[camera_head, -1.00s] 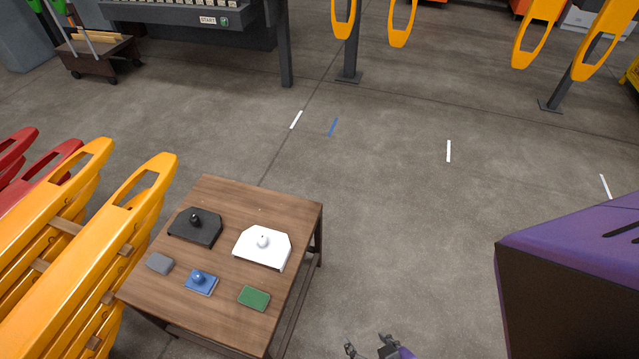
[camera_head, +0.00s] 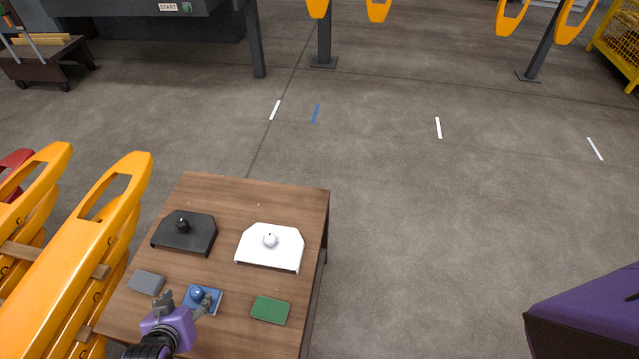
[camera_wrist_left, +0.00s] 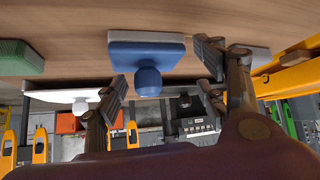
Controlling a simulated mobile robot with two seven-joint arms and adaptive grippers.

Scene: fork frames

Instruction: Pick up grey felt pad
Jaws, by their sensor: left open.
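The grey felt pad (camera_head: 146,282) lies flat near the left edge of the brown wooden table (camera_head: 232,325). In the left wrist view the grey pad (camera_wrist_left: 262,53) shows at the right, partly hidden behind a finger. My left gripper (camera_head: 187,299) is open and empty in the head view, just right of the grey pad and in front of the blue knobbed block (camera_head: 198,294). In the left wrist view my left gripper (camera_wrist_left: 160,75) has its fingers spread, with the blue block (camera_wrist_left: 147,52) showing between them. My right gripper is out of view.
A green pad (camera_head: 270,309) lies to the right of the blue block. A black knobbed plate (camera_head: 188,236) and a white knobbed plate (camera_head: 270,251) sit further back. Yellow slotted boards (camera_head: 108,225) stand close to the table's left side.

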